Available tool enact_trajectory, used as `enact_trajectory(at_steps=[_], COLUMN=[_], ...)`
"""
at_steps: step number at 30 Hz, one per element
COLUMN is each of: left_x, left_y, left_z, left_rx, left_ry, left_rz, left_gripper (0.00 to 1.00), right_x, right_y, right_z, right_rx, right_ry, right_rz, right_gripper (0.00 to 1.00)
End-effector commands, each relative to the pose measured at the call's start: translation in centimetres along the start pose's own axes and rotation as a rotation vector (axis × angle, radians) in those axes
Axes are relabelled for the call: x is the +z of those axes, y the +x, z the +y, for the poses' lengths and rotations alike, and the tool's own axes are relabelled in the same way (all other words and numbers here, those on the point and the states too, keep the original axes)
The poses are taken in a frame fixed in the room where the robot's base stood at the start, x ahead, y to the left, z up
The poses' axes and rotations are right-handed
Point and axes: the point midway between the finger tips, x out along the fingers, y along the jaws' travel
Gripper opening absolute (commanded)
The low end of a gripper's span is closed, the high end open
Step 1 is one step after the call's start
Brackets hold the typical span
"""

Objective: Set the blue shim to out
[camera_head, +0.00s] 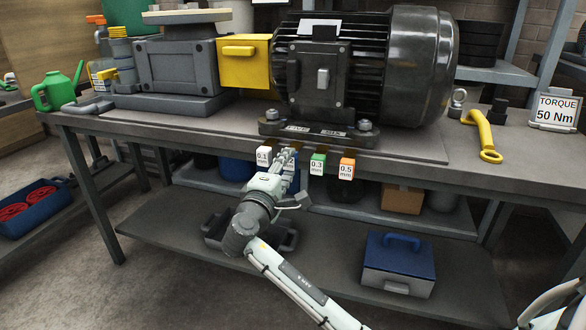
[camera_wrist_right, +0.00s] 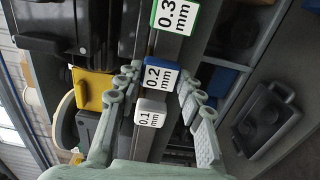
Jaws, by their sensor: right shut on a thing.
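The blue shim (camera_wrist_right: 158,77), with a blue-edged tag reading 0.2 mm, sits in the row of tags along the bench's front edge under the motor, in the wrist view. My right gripper (camera_head: 287,154) reaches up to this row from below in the head view and hides the blue tag there. In the wrist view its two fingers stand on either side of the blue tag and are shut on it. The white 0.1 mm tag (camera_head: 263,153) is to its left; the green 0.3 mm tag (camera_head: 318,164) and orange 0.5 mm tag (camera_head: 347,168) are to its right. My left gripper is out of view.
The black motor (camera_head: 400,65) stands on the bench above the tags, with a yellow guard (camera_head: 243,62) beside it. A yellow-handled tool (camera_head: 484,132) and a torque sign (camera_head: 555,110) are at the right. A blue-lidded box (camera_head: 398,262) sits on the lower shelf.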

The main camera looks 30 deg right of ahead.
Motion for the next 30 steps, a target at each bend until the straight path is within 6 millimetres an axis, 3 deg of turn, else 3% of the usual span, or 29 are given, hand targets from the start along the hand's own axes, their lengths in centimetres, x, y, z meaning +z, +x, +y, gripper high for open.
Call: enact_trajectory(at_steps=[7, 8, 12, 23, 30], left_x=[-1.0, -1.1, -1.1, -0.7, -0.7], left_y=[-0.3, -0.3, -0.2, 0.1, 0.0], left_z=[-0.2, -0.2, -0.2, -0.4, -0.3], left_rx=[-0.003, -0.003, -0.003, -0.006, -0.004], left_ry=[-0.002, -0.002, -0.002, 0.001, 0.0], left_rz=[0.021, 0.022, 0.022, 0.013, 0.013], left_gripper=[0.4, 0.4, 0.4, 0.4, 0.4], right_x=[0.0, 0.0, 0.0, 0.0, -0.1], right_y=[-0.4, -0.5, -0.4, -0.6, -4.5], right_z=[-0.5, -0.5, -0.4, -0.3, -0.4], right_rx=[-0.01, -0.01, -0.008, -0.005, -0.009], right_ry=[-0.003, -0.004, -0.003, -0.002, 0.0], right_rz=[-0.003, -0.003, -0.002, -0.001, 0.001], right_gripper=[0.0, 0.41, 0.58, 0.59, 0.59])
